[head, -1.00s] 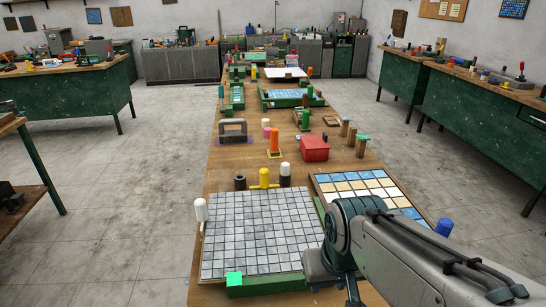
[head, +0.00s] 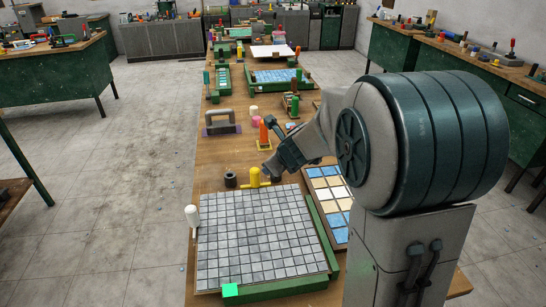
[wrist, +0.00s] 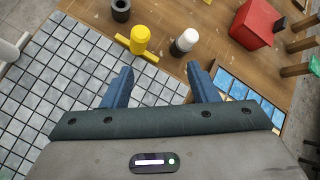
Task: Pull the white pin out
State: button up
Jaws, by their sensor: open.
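A white pin (head: 192,217) stands upright at the left edge of the grey mosaic sheet (head: 255,235); a pale white shape, likely this pin, shows at the left edge of the wrist view (wrist: 9,50).
A black ring-shaped peg (wrist: 121,10) stands left of the yellow peg. A red box (wrist: 255,22) and wooden posts (wrist: 303,45) are at the right. A blue and cream tile panel (head: 328,190) lies beside the sheet.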

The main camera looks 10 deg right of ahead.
jog(key=shift+w+d+f+m+h+b, duration=0.45)
jog(key=shift+w+f+m, duration=0.85)
jog(key=shift+w+f, duration=0.9)
jog(key=shift+w+d+f+m+h+b, duration=0.3)
jog(key=shift+w+d+f+m+b, duration=0.25)
jog(key=shift+w+f+m, duration=1.5)
jog(key=shift+w+d+f+m+h+b, duration=0.5)
jog(key=shift+w+f, duration=0.95)
jog(key=shift+w, duration=1.6)
jog(key=shift+a, duration=0.15)
jog(key=c, duration=1.1)
